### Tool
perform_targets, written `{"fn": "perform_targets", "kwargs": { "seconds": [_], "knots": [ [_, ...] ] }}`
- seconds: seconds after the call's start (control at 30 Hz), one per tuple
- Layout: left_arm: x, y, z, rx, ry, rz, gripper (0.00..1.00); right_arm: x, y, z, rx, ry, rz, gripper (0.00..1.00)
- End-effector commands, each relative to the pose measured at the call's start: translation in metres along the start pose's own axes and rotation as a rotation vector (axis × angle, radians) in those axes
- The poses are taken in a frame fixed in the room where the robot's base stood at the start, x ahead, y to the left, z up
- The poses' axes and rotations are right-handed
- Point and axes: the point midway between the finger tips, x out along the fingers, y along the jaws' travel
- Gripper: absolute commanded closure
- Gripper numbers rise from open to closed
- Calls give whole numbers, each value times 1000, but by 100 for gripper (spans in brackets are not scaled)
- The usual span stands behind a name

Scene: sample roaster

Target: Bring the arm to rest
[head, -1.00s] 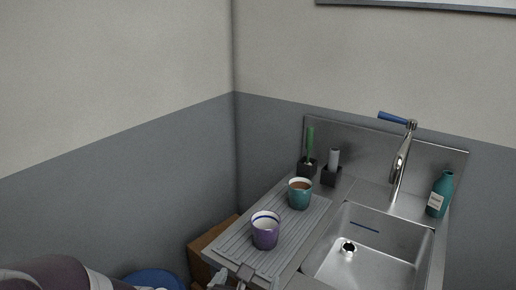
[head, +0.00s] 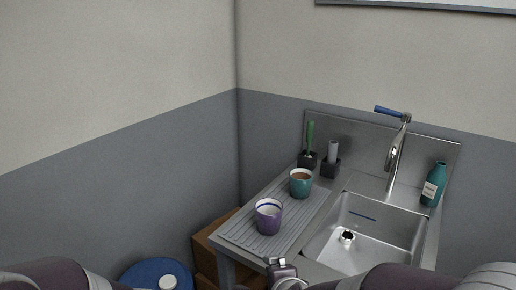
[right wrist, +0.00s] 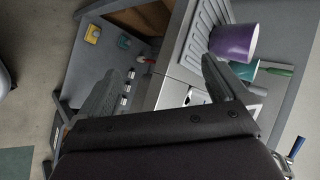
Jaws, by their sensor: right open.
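My right arm (head: 385,278) comes in from the bottom right in the head view, and a metal part of its wrist end shows at bottom centre, in front of the drainboard. In the right wrist view my right gripper (right wrist: 160,68) is open, with no object held between its fingers. A purple mug (right wrist: 234,42) is beyond the right-hand finger. My left arm (head: 50,275) shows at the bottom left of the head view; its gripper is out of view.
The purple mug (head: 268,217) and a teal mug (head: 301,187) with brown contents stand on the ribbed drainboard (head: 238,236). The sink (head: 385,247), tap (head: 396,150) and teal bottle (head: 433,186) are right. A blue drum (head: 137,278) and brown box (head: 207,240) stand lower left.

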Motion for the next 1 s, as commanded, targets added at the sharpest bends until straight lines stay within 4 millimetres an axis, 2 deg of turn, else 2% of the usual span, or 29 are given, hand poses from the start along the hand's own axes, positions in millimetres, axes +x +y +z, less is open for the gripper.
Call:
{"fn": "perform_targets", "kwargs": {
  "seconds": [0.07, 0.2, 0.37, 0.4, 0.43, 0.5, 0.7, 0.8, 1.0],
  "knots": [
    [0, 0, 0, 0, 0, 0, 0, -4, 26, -26, -296, -28, 127, 0],
    [0, 0, 0, 0, 0, 0, 0, -30, 86, -74, -849, -169, 389, 0],
    [0, 0, 0, 0, 0, 0, 0, -76, 148, -122, -1306, -418, 639, 0],
    [-19, 0, -2, 0, -2, 0, 0, -96, 140, -127, -1366, -460, 667, 0],
    [-41, 0, -4, 0, -3, 0, 0, -109, 122, -124, -1364, -455, 660, 0],
    [-69, 0, -9, 0, 2, 0, 0, -127, 102, -121, -1362, -455, 659, 0],
    [-134, 0, -16, 0, 0, 0, 0, -170, 52, -117, -1360, -453, 657, 0],
    [-150, 0, -18, 0, 0, 0, 0, -180, 40, -116, -1359, -452, 656, 0],
    [-150, 0, -18, 0, 0, 0, 0, -180, 40, -116, -1359, -452, 656, 0]
  ]
}}
